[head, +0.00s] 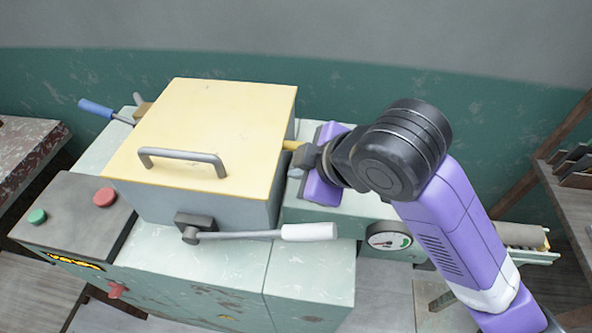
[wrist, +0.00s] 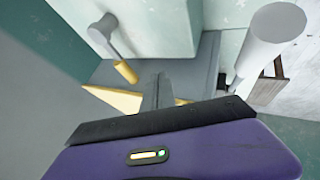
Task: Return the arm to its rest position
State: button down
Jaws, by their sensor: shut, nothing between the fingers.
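My purple arm reaches in from the lower right in the head view. My gripper (head: 300,160) is beside the right side of a machine's box with a pale yellow lid (head: 225,115). In the wrist view, my gripper's dark fingers (wrist: 160,88) are together with nothing between them. A yellow handle (head: 292,145) sticks out close to the fingers in the head view. I cannot tell whether they touch. A yellow-handled lever (wrist: 126,72) hangs left of the fingers in the wrist view.
A white-handled lever (head: 308,232) juts out along the machine's front. A round gauge (head: 389,241) sits below my wrist. A control panel (head: 75,215) with red and green buttons is at left. A wooden shelf (head: 575,185) stands at right. A teal wall is behind.

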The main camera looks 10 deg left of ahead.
jog(key=v, duration=0.6)
jog(key=shift+s+r+b, duration=0.3)
jog(key=w+a+r+m+t+y, duration=0.2)
jog(key=r+t+y, duration=0.1)
jog(key=r, duration=0.3)
jog(key=w+a+r+m+t+y, duration=0.1)
jog(key=w+r+m+t+y, duration=0.15)
jog(key=r, duration=0.45)
jog(key=d+r+m+t, duration=0.1)
jog(key=d+m+t, duration=0.3)
jog(key=m+t, duration=0.15)
jog(key=s+d+f+m+t+h, duration=0.55)
jog(key=d+f+m+h, duration=0.3)
jog(key=d, duration=0.35)
jog(key=s+d+f+g, duration=0.2)
jog(key=s+f, duration=0.4)
jog(key=s, duration=0.3)
jog(key=s+d+f+n+g+h, duration=0.1)
jog(key=s+d+f+g, duration=0.2)
jog(key=s+f, duration=0.4)
jog(key=s+d+f+g+h, duration=0.1)
jog(key=s+d+f+g, duration=0.1)
jog(key=s+f, duration=0.5)
jog(key=s+d, duration=0.1)
jog(key=s, duration=0.5)
